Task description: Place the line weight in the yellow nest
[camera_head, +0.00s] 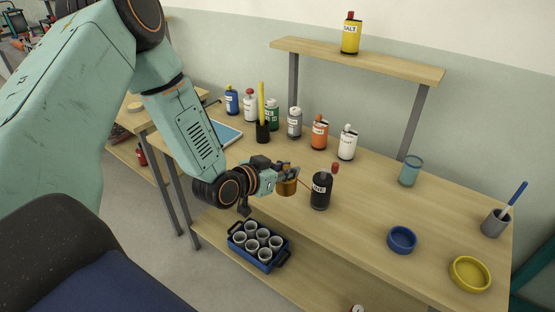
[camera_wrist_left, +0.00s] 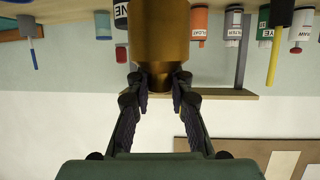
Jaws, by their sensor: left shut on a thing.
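The line weight, a brass-coloured cylinder (camera_head: 287,187), is held in my left gripper (camera_head: 281,171) over the front edge of the bench. In the left wrist view the weight (camera_wrist_left: 160,35) fills the top middle, with both fingers closed on its narrower neck. The yellow nest (camera_head: 470,288), a shallow round ring, sits at the bench's right front, well to the right of the gripper. It looks empty. My right gripper is not in view.
A dark bottle (camera_head: 320,192) stands just right of the held weight. A blue ring (camera_head: 402,240) lies between it and the yellow nest. A teal cup (camera_head: 410,170) and a grey pot with a brush (camera_head: 494,224) stand behind. Several bottles line the back.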

